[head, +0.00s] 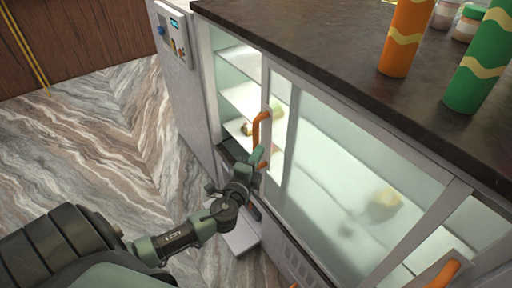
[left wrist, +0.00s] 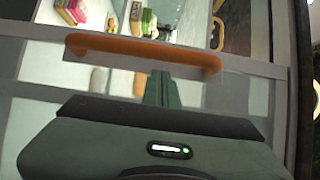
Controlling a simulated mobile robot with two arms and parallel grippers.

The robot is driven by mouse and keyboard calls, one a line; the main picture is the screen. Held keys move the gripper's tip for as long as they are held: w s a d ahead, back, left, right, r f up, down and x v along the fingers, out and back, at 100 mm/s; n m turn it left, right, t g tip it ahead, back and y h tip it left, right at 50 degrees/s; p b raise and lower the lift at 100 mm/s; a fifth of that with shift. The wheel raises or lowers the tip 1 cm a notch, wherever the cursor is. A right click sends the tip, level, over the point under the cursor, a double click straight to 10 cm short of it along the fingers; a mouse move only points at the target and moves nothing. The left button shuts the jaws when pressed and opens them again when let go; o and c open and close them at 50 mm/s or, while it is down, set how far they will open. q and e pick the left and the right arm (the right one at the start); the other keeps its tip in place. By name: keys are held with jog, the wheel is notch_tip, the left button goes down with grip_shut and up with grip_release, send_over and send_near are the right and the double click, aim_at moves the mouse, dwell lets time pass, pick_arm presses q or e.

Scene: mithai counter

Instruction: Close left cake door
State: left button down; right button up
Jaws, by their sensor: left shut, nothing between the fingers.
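The left cake door (head: 266,85) is a sliding glass door on the display cabinet. It stands partly open, with a gap at its left through which lit shelves (head: 240,97) show. Its orange upright handle (head: 262,128) is on its left stile, and the handle also shows across the left wrist view (left wrist: 145,50). My left gripper (head: 258,158) is shut and empty, its fingertips at the lower part of the handle. In the left wrist view the closed fingers (left wrist: 162,90) reach up close to the handle; I cannot tell whether they touch it. My right gripper is not in view.
A second orange handle (head: 445,275) is at the lower right of the cabinet. The dark countertop (head: 300,45) overhangs above, with an orange cylinder (head: 405,38) and a green cylinder (head: 480,65) on it. The marble floor (head: 90,135) at left is clear.

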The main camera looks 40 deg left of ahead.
pick_arm(q)
jog(key=shift+w+a, duration=0.35)
jog(key=shift+a, duration=0.3)
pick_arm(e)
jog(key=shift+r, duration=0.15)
